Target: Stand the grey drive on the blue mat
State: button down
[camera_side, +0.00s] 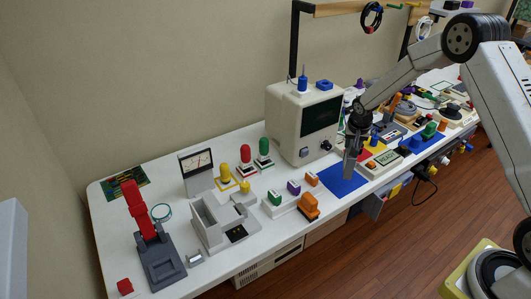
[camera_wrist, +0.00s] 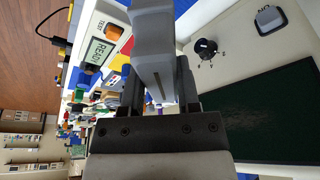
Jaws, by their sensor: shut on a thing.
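The grey drive (camera_side: 350,163) is held upright between the fingers of my gripper (camera_side: 356,143), which points down. In the wrist view the drive (camera_wrist: 155,45) is a grey block between the two dark fingers of my gripper (camera_wrist: 160,95). The blue mat (camera_side: 343,187) lies flat on the white bench. The drive's lower end shows in front of the mat's upper part in the side view; I cannot tell whether it touches the mat.
A cream monitor unit (camera_side: 290,115) with a dark screen stands just behind the mat, to its left. A tester with a small display (camera_side: 386,158) stands close on the right. An orange block (camera_side: 312,178) and an orange piece (camera_side: 308,206) sit to the left. The bare mat front is clear.

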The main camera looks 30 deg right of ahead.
jog(key=shift+w+d+f, duration=0.25)
jog(key=shift+w+f, duration=0.55)
jog(key=shift+f, duration=0.1)
jog(key=shift+w+f, duration=0.2)
jog(key=shift+f, duration=1.8)
jog(key=shift+c, duration=1.6)
grip_release()
jog(key=shift+v, duration=6.15)
